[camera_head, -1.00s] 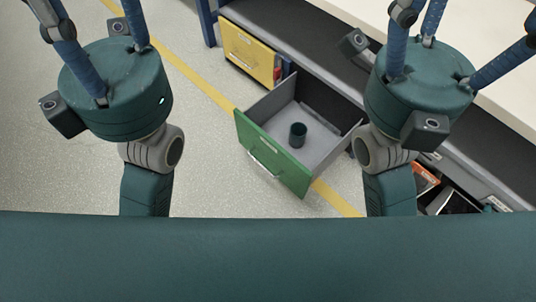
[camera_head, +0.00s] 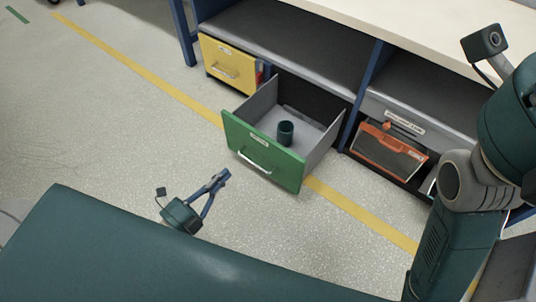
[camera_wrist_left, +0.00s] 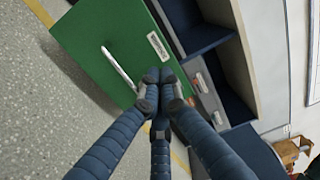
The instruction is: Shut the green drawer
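The green drawer (camera_head: 265,150) is pulled out of the workbench, its front with a silver handle (camera_head: 255,160) facing the aisle. A dark cup (camera_head: 286,132) stands inside it. My left gripper (camera_head: 222,176) is low in front of the drawer, left of the handle, with its blue fingers together and empty. In the left wrist view the green front (camera_wrist_left: 105,40) fills the upper left, and the fingertips (camera_wrist_left: 160,76) overlap its edge near the label; contact cannot be told. My right arm is at the right edge of the head view; its fingers are out of frame.
A yellow drawer (camera_head: 231,65) is left of the green one. A yellow floor line (camera_head: 150,75) passes beneath the drawer. The floor in front is clear.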

